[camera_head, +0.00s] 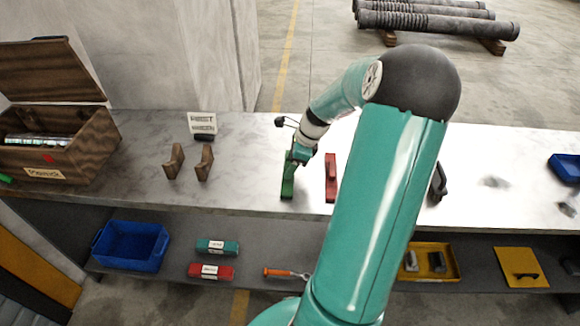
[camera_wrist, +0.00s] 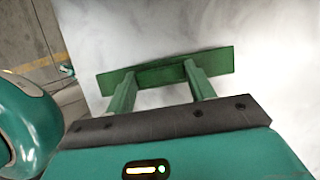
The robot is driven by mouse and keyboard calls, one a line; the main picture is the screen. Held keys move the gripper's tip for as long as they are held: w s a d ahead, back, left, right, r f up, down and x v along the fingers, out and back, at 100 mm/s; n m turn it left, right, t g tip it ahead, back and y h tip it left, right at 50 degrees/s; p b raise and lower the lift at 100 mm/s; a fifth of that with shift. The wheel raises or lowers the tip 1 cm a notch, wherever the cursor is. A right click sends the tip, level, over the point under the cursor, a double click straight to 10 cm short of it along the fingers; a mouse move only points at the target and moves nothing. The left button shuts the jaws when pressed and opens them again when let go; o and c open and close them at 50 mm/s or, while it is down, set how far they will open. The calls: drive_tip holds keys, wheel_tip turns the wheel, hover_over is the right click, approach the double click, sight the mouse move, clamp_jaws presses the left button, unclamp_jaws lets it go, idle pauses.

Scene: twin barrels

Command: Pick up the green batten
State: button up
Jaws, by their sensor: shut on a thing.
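The green batten (camera_head: 288,186) is a short green bar near the middle of the counter in the head view. In the wrist view the green batten (camera_wrist: 219,62) lies crosswise between the green fingers of my gripper (camera_wrist: 163,78). My gripper (camera_head: 291,163) is shut on the batten from above. The batten is at the counter top; I cannot tell whether it touches the surface or is slightly lifted. The fingers and wrist hide part of it.
A red batten (camera_head: 331,178) stands close to the right. Two brown wooden blocks (camera_head: 204,163) and a small sign (camera_head: 202,124) are to the left. A wooden box (camera_head: 58,148) is at far left. A dark object (camera_head: 438,183) lies right of my arm.

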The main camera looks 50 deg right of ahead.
drive_tip(key=shift+r, duration=0.7)
drive_tip(key=s+a+r, duration=0.2)
drive_tip(key=a+r, duration=0.3)
drive_tip(key=a, duration=0.1)
drive_tip(key=s+a+r, duration=0.3)
drive_tip(key=a+r, duration=0.3)
drive_tip(key=shift+s+a+r, duration=0.25)
drive_tip(key=shift+s+a, duration=0.05)
drive_tip(key=shift+a, duration=0.1)
